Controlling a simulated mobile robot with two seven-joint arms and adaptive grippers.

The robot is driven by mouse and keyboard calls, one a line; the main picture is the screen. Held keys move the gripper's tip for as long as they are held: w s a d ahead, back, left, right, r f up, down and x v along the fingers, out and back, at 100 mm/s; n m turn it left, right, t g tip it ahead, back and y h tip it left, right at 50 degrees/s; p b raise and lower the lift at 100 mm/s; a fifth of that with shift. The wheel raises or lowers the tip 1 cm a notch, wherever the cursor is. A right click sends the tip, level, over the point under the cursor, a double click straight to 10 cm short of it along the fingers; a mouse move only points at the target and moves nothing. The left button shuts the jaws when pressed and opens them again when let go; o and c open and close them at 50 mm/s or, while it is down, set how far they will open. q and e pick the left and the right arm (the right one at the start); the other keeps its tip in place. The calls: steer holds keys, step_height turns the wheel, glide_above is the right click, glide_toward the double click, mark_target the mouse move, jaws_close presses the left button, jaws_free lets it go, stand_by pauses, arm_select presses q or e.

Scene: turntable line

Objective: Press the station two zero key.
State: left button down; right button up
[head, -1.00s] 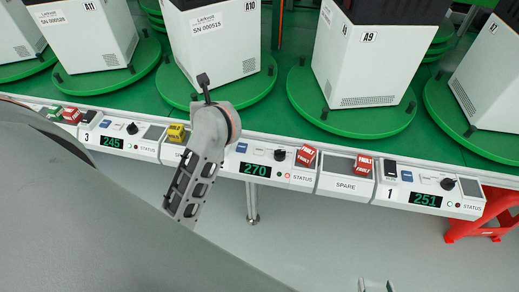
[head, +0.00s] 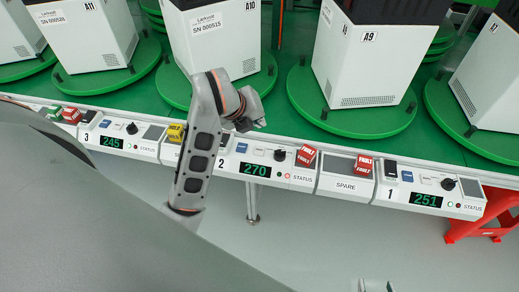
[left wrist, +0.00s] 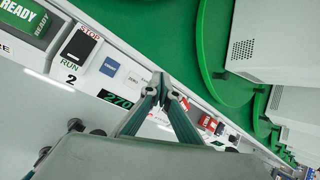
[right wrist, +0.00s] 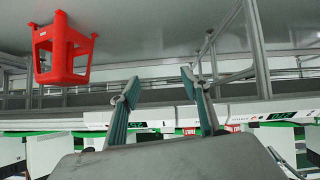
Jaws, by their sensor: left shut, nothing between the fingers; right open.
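The station 2 panel (head: 231,165) has a green display (head: 256,169) reading 270. A small blue key (head: 241,147) sits above the display, with a pale key (head: 258,152) to its right. In the left wrist view the blue key (left wrist: 109,67) and pale key (left wrist: 135,79) show beside the run/stop switch (left wrist: 80,45); their lettering is too small to read surely. My left gripper (head: 261,124) is shut and empty, above the panel's back edge near these keys. Its fingertips (left wrist: 160,78) appear close to the pale key; contact cannot be told. My right gripper (right wrist: 160,80) is open and empty, away from the panel.
A black knob (head: 280,155) and a red FAULT block (head: 306,156) stand right of the keys. A yellow block (head: 176,133) is to the left. White units stand on green turntables (head: 351,118) behind. A red stool (right wrist: 62,48) is near the right gripper.

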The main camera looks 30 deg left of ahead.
arm_select(q)
steer(key=b, duration=0.5)
glide_above(259, 150)
step_height(259, 150, down, 7)
steer(key=shift+s+r, duration=0.1)
steer(key=shift+s, duration=0.05)
steer(key=shift+f+b, duration=0.95)
steer(key=shift+f, duration=0.1)
arm_select(e)
steer(key=shift+w+d+f, duration=0.1)
steer(key=shift+d+f, duration=0.15)
steer(key=shift+f, duration=0.6)
steer(key=shift+d+f, duration=0.2)
steer(key=shift+f, duration=0.6)
steer(key=shift+w+d+f, duration=0.1)
steer(key=shift+d+f, duration=0.15)
steer(key=shift+f, duration=0.6)
steer(key=shift+r, duration=0.1)
arm_select(q)
steer(key=shift+f, duration=0.1)
arm_select(e)
steer(key=shift+s+a+f, duration=0.1)
steer(key=shift+f, duration=0.1)
arm_select(q)
steer(key=shift+f+b, duration=0.3)
arm_select(e)
steer(key=shift+s+f, duration=0.2)
steer(key=shift+f, duration=0.15)
